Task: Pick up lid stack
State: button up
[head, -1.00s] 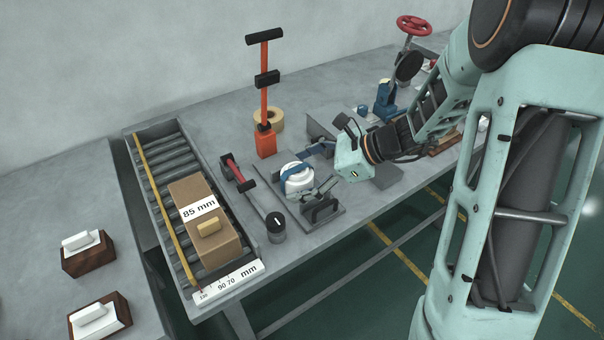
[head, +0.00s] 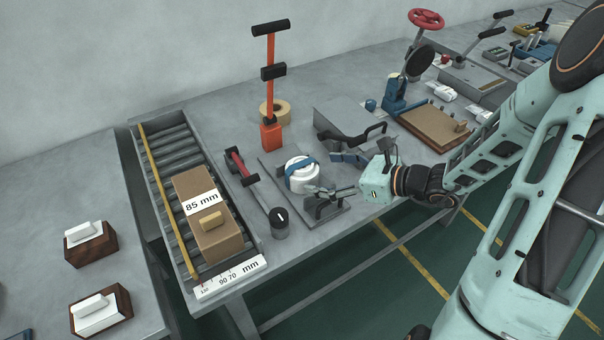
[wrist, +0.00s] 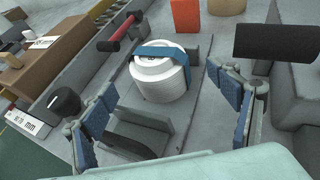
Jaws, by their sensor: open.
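The lid stack (head: 301,175) is a round white pile with a blue band across its top, standing on a grey fixture plate (head: 330,213). It also shows in the wrist view (wrist: 160,75), upright, beyond my fingers. My gripper (head: 343,172) is to the right of the stack in the head view. Its blue-padded fingers (wrist: 165,105) are spread wide in the wrist view, with nothing between the pads. The stack sits ahead of the gap between them, apart from both pads as far as I can see. Its far side is hidden.
A grey bracket (wrist: 135,140) stands on the plate near my left finger. A black knob (head: 279,222) and a red-handled tool (head: 240,167) stand left of the stack. An orange tool (head: 270,135) stands behind it. A cardboard box (head: 213,235) lies on the roller conveyor.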

aim_at(313, 170)
jog(key=shift+r+x, duration=0.1)
jog(key=shift+x, duration=1.45)
jog(key=shift+r+x, duration=0.15)
jog(key=shift+x, duration=1.4)
jog(key=shift+a, duration=0.15)
jog(key=shift+c, duration=0.7)
jog(key=c, duration=1.1)
jog(key=shift+r, duration=0.1)
